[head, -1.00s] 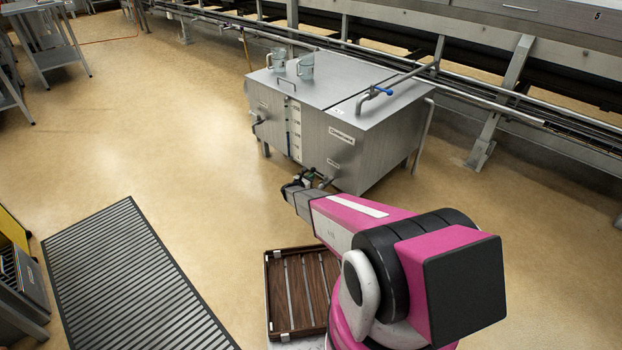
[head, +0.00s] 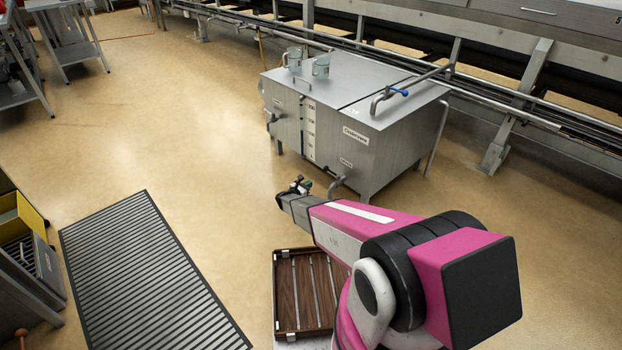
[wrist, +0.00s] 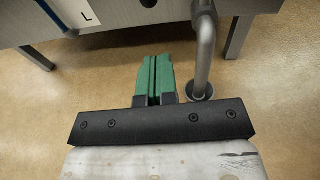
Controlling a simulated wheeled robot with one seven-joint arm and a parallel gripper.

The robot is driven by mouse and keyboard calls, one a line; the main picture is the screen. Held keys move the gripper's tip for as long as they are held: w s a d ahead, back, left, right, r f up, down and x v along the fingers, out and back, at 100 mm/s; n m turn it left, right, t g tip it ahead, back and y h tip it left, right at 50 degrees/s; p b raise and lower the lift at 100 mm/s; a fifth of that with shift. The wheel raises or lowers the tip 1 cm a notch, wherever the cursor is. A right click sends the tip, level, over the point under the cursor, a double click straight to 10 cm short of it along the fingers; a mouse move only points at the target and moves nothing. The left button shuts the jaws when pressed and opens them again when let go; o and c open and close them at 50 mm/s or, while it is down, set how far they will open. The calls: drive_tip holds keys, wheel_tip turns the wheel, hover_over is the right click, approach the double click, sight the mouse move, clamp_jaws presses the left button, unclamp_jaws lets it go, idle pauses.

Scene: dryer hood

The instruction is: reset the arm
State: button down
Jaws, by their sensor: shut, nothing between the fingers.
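My gripper (wrist: 153,80) shows in the wrist view with its two green fingers together and nothing between them. It is above the tan floor, just left of a grey drain pipe (wrist: 204,50) of the steel tank. In the head view my pink and white arm reaches forward, and its far end with the gripper (head: 302,184) is in front of the steel tank (head: 350,135). The finger detail is too small to read in the head view.
A wooden slatted tray (head: 287,300) is below my arm. A striped grey mat (head: 150,275) lies on the floor to the left. A yellow bin (head: 22,215) stands at the left edge. Pipes and a conveyor frame run behind the tank. The floor between mat and tank is clear.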

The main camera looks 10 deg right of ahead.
drive_tip(key=s+a+r+n+t+y, duration=0.1)
drive_tip(key=s+a+r+n+y, duration=0.1)
drive_tip(key=r+n+y, duration=0.8)
drive_tip(key=s+a+r+n+y, duration=0.25)
drive_tip(key=r+n, duration=0.65)
drive_tip(key=n, duration=0.5)
drive_tip(key=s+d+r+n+g, duration=0.3)
drive_tip(key=s+n, duration=0.4)
drive_tip(key=s, duration=0.3)
drive_tip(key=s+d+r+n+g, duration=0.4)
drive_tip(key=s+n, duration=0.3)
drive_tip(key=s, duration=0.3)
drive_tip(key=s+d+r+n+g, duration=0.4)
drive_tip(key=s+n, duration=0.3)
drive_tip(key=s, duration=0.3)
drive_tip(key=shift+s+d+r+n+g, duration=0.2)
drive_tip(key=shift+s+d+n+g, duration=0.15)
drive_tip(key=shift+g, duration=0.25)
